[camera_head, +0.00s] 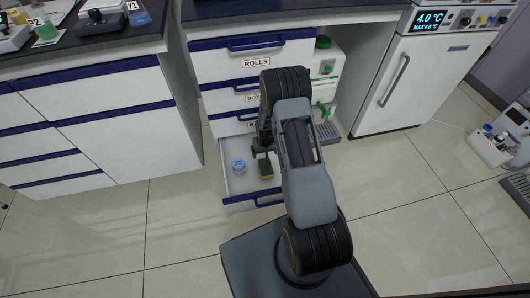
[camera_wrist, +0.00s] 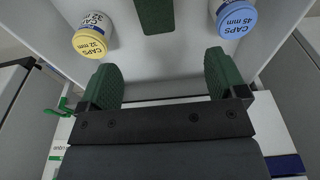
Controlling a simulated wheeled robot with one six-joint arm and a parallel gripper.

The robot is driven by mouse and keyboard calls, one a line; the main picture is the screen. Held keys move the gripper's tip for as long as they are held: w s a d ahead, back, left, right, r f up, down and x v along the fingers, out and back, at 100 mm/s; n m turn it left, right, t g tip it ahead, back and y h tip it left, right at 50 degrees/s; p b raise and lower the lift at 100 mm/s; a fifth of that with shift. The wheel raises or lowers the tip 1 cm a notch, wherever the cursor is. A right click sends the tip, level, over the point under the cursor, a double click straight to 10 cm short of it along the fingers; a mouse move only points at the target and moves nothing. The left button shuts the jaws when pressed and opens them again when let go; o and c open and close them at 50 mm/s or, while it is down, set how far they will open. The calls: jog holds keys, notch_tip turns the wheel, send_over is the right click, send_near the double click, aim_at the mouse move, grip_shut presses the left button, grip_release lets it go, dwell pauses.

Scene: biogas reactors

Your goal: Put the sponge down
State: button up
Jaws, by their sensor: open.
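The sponge (camera_head: 265,169), green with a yellow side, is in the open bottom drawer (camera_head: 240,205) in the head view. In the wrist view its dark green face (camera_wrist: 155,15) shows at the top edge, partly cut off by the frame. My gripper (camera_head: 262,150) is over the drawer. In the wrist view my gripper (camera_wrist: 163,78) is open, its two green fingers wide apart with nothing between them. The sponge appears beyond the fingertips, apart from them.
A blue-lidded caps jar (camera_head: 238,166) is left of the sponge; it also shows in the wrist view (camera_wrist: 235,17). A yellow-lidded caps jar (camera_wrist: 91,40) is on the sponge's other side. A white fridge (camera_head: 405,80) stands at right. The floor (camera_head: 180,235) at left is clear.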

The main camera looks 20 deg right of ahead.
jog(key=s+a+r+n, duration=0.1)
jog(key=s+a+r, duration=0.15)
jog(key=r, duration=0.75)
jog(key=s+a+r, duration=0.2)
jog(key=a+r, duration=0.1)
jog(key=r, duration=0.8)
jog(key=s+a+r, duration=0.2)
jog(key=s+r, duration=0.3)
jog(key=s, duration=0.3)
jog(key=s+a+r+n+t, duration=0.1)
jog(key=s+a+r, duration=0.1)
jog(key=s+r, duration=0.4)
jog(key=shift+s+r, duration=0.25)
jog(key=shift+s, duration=0.65)
jog(key=shift+a, duration=0.1)
notch_tip(320, 180, up, 35)
jog(key=t+p, duration=0.1)
jog(key=p, duration=3.1)
jog(key=shift+s+a+p, duration=0.15)
jog(key=shift+p, duration=0.25)
